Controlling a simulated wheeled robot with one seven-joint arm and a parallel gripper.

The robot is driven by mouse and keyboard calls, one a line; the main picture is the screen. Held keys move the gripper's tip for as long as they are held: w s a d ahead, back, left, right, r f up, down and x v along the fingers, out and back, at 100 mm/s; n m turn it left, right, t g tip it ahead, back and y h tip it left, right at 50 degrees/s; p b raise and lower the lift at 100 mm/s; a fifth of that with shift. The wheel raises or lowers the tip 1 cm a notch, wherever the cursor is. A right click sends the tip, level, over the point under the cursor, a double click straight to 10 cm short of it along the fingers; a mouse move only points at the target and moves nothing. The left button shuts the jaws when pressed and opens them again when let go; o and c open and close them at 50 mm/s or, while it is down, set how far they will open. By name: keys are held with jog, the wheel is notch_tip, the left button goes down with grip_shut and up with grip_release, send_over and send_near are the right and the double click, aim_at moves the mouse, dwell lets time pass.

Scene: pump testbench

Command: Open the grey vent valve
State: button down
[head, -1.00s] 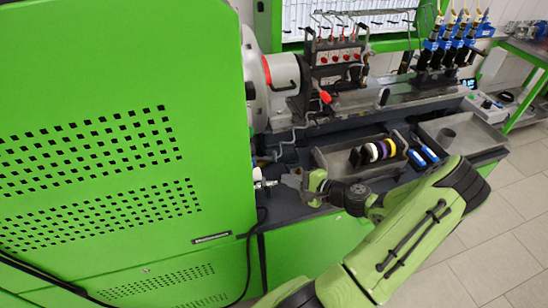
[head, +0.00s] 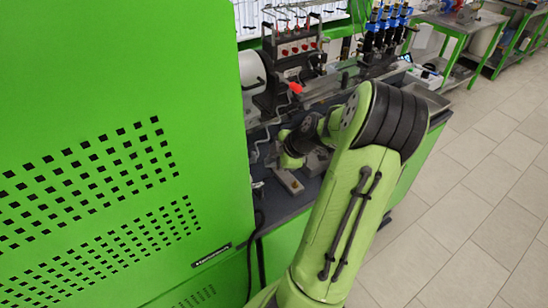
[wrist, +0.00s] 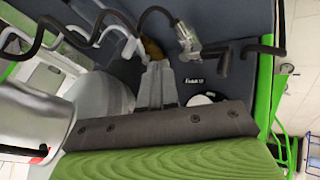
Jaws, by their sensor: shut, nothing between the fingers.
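A small silvery fitting (head: 258,186) sits at the green cabinet's right edge in the head view. In the wrist view a silvery fitting (wrist: 188,38) joins dark pipes beyond my fingers. I cannot tell surely whether either is the grey vent valve; its handle is not clear. My gripper (head: 293,185) is over the dark bench top, right of the cabinet and apart from the small fitting. In the wrist view my gripper (wrist: 154,72) is shut and empty, its fingertips left of and below the silvery fitting. My arm hides part of the bench.
The large green cabinet (head: 90,150) bounds the left side. A machine block with red knobs (head: 293,50) and bent pipes stands behind my gripper. Blue-topped injectors (head: 388,25) stand at the back. The tiled floor (head: 470,230) at right is clear.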

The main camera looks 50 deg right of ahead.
aim_at(251, 163)
jog(key=w+f, duration=0.1)
jog(key=w, duration=0.1)
jog(key=w+d+f, duration=0.1)
jog(key=w, duration=0.1)
jog(key=w+f, duration=0.2)
jog(key=shift+w+d, duration=0.25)
jog(key=shift+d, duration=0.1)
